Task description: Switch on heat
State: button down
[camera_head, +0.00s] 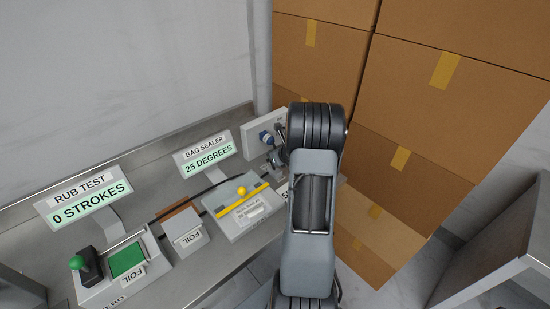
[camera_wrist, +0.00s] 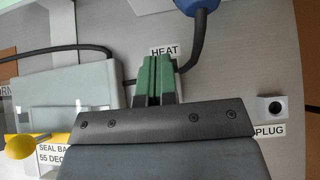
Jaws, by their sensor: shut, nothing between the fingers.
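My gripper (camera_wrist: 156,80) is shut, its green fingertips together just below the HEAT label (camera_wrist: 165,51) in the wrist view. I cannot tell whether they touch anything. No heat switch shows clearly; the fingers may hide it. The bag sealer (camera_head: 235,217) stands on the bench in the head view, with a yellow bar (camera_head: 233,202) across it. Its display (camera_head: 208,158) reads 25 DEGREES. In the head view my arm covers the right side of the sealer, and the fingertips are not clear there.
A blue plug-like part (camera_wrist: 197,6) with a dark cable is above right of the fingers. A white socket block (camera_wrist: 271,107) is by the PLUG label. Cardboard boxes (camera_head: 440,100) are stacked behind.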

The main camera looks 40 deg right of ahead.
jog(key=shift+w+r, duration=0.1)
jog(key=shift+r, duration=0.05)
dwell(0.5)
jog(key=shift+r+p, duration=0.5)
jog(key=shift+r, duration=0.05)
notch_tip(320, 180, up, 9)
jog(key=s+p, duration=0.1)
jog(key=p, duration=0.5)
jog(key=shift+s+f, duration=0.2)
